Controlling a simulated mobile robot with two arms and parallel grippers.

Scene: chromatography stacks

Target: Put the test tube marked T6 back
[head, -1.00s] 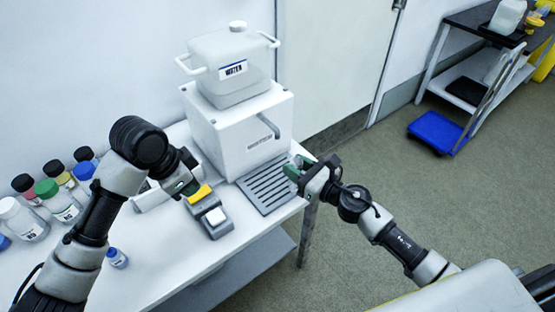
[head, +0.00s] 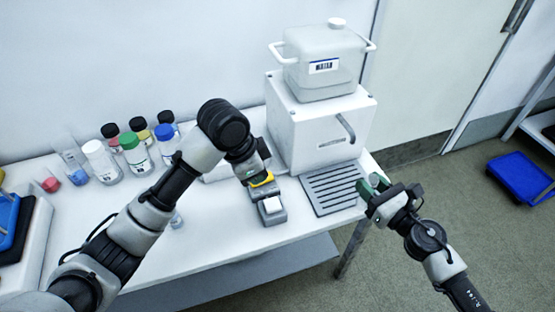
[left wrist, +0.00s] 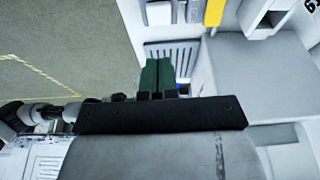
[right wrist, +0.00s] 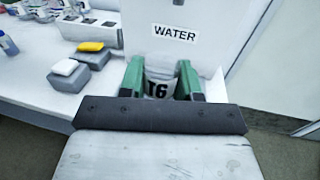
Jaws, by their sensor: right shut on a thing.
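The test tube marked T6 (right wrist: 156,89) is between the green fingers of my right gripper (right wrist: 162,80) in the right wrist view, its label facing the camera. In the head view my right gripper (head: 373,186) is near the table's right end, beside the drip grille; the tube is hard to make out there. My left gripper (head: 262,178) is over the table near the small grey blocks, partly hidden by its own arm. In the left wrist view its green fingers (left wrist: 157,76) are together with nothing seen between them.
A white dispenser (head: 318,130) carries a water container (head: 325,70), with a grille (head: 333,190) in front. Grey blocks with yellow and white tops (head: 272,206) stand left of it. Several capped bottles (head: 135,155) stand farther left. A blue object (head: 12,222) is at the left edge.

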